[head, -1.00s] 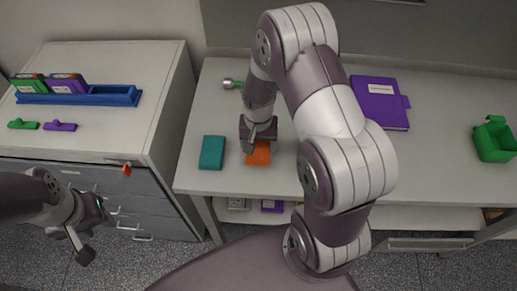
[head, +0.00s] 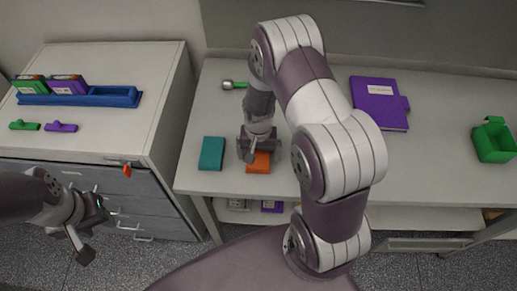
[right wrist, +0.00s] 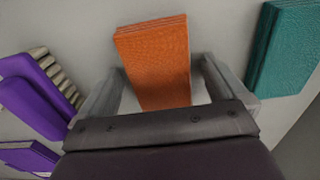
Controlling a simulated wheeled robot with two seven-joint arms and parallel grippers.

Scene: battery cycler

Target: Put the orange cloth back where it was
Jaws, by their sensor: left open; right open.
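The orange cloth (head: 259,163) is a folded block near the front edge of the bench, to the right of the teal cloth (head: 211,153). It appears to rest on the bench top. My right gripper (head: 259,157) is over it, fingers pointing down. In the right wrist view, the orange cloth (right wrist: 158,62) shows between the two spread fingers, with a gap on each side. The teal cloth (right wrist: 285,45) is right of the fingers there. My left gripper (head: 94,235) is open and empty above the floor, in front of the drawer cabinet.
A purple item with pale pieces (right wrist: 38,92) stands left of the fingers in the wrist view. A purple notebook (head: 379,103) and a green bin (head: 493,140) are on the right of the bench. A green-handled tool (head: 234,85) lies behind. A cabinet (head: 150,130) stands left.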

